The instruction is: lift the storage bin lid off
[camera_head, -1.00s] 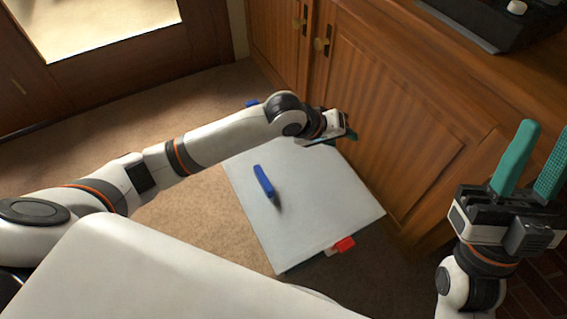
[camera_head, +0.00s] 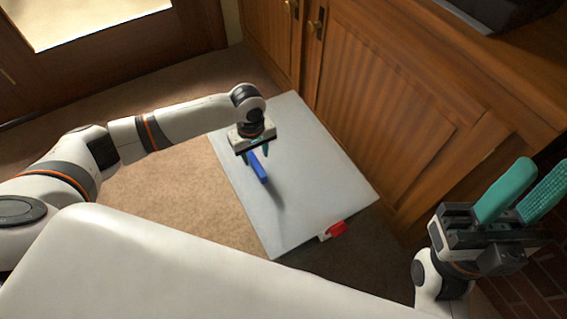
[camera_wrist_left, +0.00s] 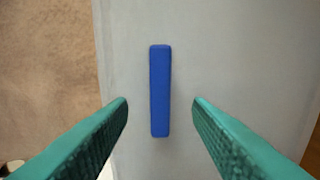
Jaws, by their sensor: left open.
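The storage bin lid (camera_head: 315,175) is a flat, pale grey-white panel, low in front of the wooden cabinet. A blue bar handle (camera_head: 260,172) stands on it. My left gripper (camera_head: 257,156) is open above the lid at the handle's far end. In the left wrist view the blue handle (camera_wrist_left: 160,90) lies lengthwise between the two green fingers, with a gap on both sides. The lid (camera_wrist_left: 220,40) fills most of that view. My right gripper (camera_head: 520,192) is at the right, fingers up and apart, empty. The bin's body is mostly hidden under the lid.
A red latch (camera_head: 335,229) shows at the lid's near edge. The wooden cabinet (camera_head: 385,110) stands close along the lid's right side. Carpet (camera_head: 170,190) lies free to the left. A glass-paned wooden door (camera_head: 90,20) is at the back left.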

